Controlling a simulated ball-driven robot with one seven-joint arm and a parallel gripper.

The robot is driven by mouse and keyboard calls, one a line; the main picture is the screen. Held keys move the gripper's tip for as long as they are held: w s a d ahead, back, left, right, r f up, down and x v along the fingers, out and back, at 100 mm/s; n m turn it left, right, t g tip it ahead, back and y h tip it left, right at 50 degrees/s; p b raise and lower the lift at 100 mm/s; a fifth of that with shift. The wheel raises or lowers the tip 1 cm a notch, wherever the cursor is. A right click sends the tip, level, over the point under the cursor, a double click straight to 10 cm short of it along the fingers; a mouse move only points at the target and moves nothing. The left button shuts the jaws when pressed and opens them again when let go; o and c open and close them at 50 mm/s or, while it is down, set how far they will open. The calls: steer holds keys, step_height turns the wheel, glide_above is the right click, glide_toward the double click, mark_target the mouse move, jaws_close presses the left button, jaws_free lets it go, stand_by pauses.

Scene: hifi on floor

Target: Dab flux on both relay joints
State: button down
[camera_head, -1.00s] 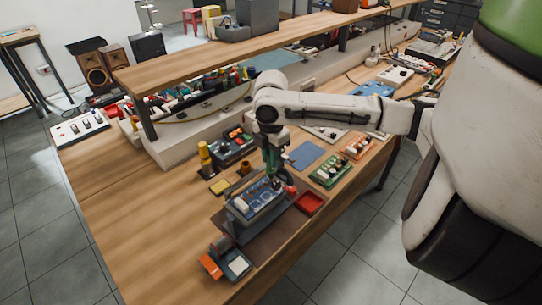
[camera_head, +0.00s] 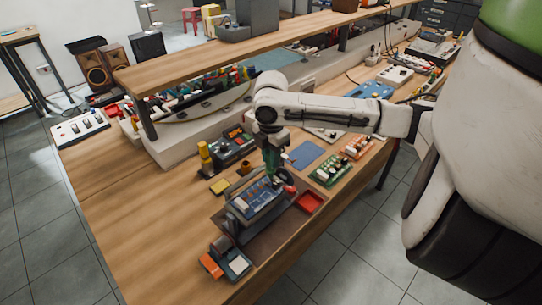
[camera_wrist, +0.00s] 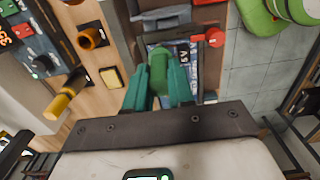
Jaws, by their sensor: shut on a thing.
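The blue circuit board (camera_head: 256,200) sits in a dark holder on a brown mat (camera_head: 272,240) near the table's front edge. It also shows in the wrist view (camera_wrist: 183,52), partly hidden by my fingers. My gripper (camera_head: 272,160) is over the board's far end, pointing down. In the wrist view my green fingers (camera_wrist: 160,72) are shut on a green cylinder (camera_wrist: 160,56), which looks like the flux pen. Its tip is hidden, so I cannot tell whether it touches the board. The relay joints are too small to make out.
A red tray (camera_head: 310,202) lies right of the board. A yellow sponge (camera_head: 219,186) and a round brown holder (camera_head: 244,169) stand to its left and behind. A soldering station (camera_head: 232,147) is farther back.

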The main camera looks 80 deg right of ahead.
steer(key=shift+f, duration=0.5)
stand_by(1.4)
steer(key=shift+r+p, duration=1.8)
steer(key=shift+r, duration=0.55)
